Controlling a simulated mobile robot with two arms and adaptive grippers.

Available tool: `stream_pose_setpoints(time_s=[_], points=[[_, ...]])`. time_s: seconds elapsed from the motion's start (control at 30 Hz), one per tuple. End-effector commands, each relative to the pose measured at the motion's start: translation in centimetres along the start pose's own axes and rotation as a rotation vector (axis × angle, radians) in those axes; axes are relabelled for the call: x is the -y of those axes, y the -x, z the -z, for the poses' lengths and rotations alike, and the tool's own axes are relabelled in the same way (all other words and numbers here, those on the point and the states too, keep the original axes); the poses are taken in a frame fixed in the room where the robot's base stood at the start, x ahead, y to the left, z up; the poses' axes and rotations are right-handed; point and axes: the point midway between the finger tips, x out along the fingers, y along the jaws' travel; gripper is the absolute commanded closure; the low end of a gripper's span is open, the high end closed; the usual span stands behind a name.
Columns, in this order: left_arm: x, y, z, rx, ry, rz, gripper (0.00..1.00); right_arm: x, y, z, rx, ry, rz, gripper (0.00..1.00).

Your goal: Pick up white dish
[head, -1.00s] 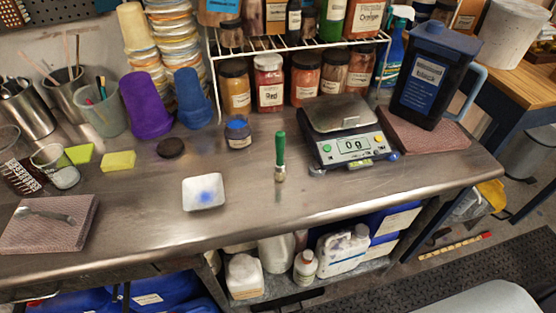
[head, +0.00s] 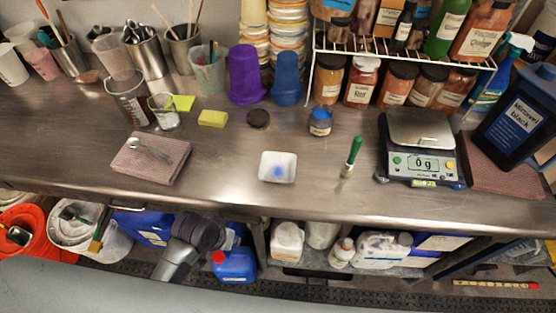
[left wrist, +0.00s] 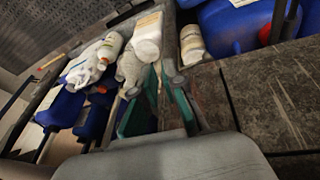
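Part of my left arm shows low in the head view, below the bench's front edge and left of the dish. In the left wrist view my left gripper (left wrist: 160,70) is open and empty, with green pads on its fingers. The dish is not in the left wrist view. My right gripper is not in view.
A green-handled tool (head: 353,152) stands right of the dish, then a scale (head: 411,165) reading 0 g. A folded cloth (head: 140,165) with a spoon lies left. A blue jar (head: 320,122) and dark lid (head: 258,118) stand behind. Bottles fill the shelf below.

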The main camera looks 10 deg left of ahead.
Motion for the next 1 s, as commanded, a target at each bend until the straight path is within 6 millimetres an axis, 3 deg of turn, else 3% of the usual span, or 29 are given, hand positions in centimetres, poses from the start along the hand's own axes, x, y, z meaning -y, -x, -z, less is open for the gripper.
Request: stream_pose_setpoints(time_s=[0.03, 0.37, 0.77, 0.87, 1.0], points=[[-0.7, 2.1, 0.9, -0.01, -0.009, -0.009, 0.91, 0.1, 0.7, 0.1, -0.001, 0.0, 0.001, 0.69], [-4.6, 12.7, 4.7, -0.036, -0.078, -0.086, 0.91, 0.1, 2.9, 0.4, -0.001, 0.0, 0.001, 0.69], [-6.4, 13.3, 10.1, 0.029, -0.079, -0.193, 0.91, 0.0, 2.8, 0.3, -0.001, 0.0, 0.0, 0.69], [-6.3, 13.8, 12.2, 0.06, -0.066, -0.213, 0.91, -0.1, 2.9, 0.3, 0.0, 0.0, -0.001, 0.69], [-5.2, 15.7, 16.7, 0.128, -0.007, -0.23, 0.91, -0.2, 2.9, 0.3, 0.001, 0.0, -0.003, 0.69]])
